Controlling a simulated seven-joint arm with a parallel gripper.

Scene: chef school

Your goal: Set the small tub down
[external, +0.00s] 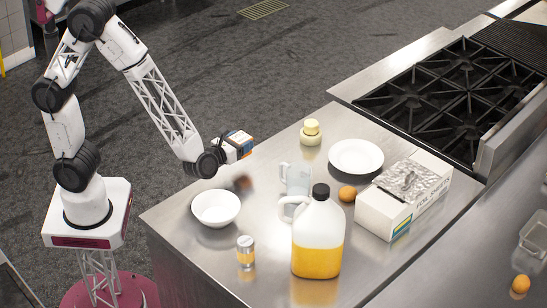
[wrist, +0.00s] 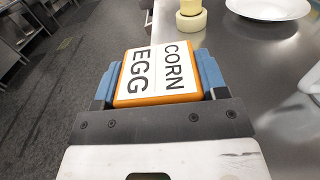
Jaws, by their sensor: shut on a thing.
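The small tub (wrist: 157,92) is orange with a white label reading "CORN" and "EGG". My gripper (wrist: 158,72) is shut on it, with a blue finger pressed on each side. In the external view my gripper (external: 235,147) holds the tub at the counter's far-left edge, seemingly above the surface. A blurred dark reflection shows on the counter below. The tub's underside is hidden, so the exact height cannot be told.
On the steel counter (external: 190,255) stand a white bowl (external: 216,208), a shaker (external: 246,252), a juice jug (external: 318,240), a clear pitcher (external: 297,180), a yellowish jar (external: 311,133), a plate (external: 356,156), an orange (external: 347,194) and a foil-sheet box (external: 400,200). Counter between bowl and jar looks clear.

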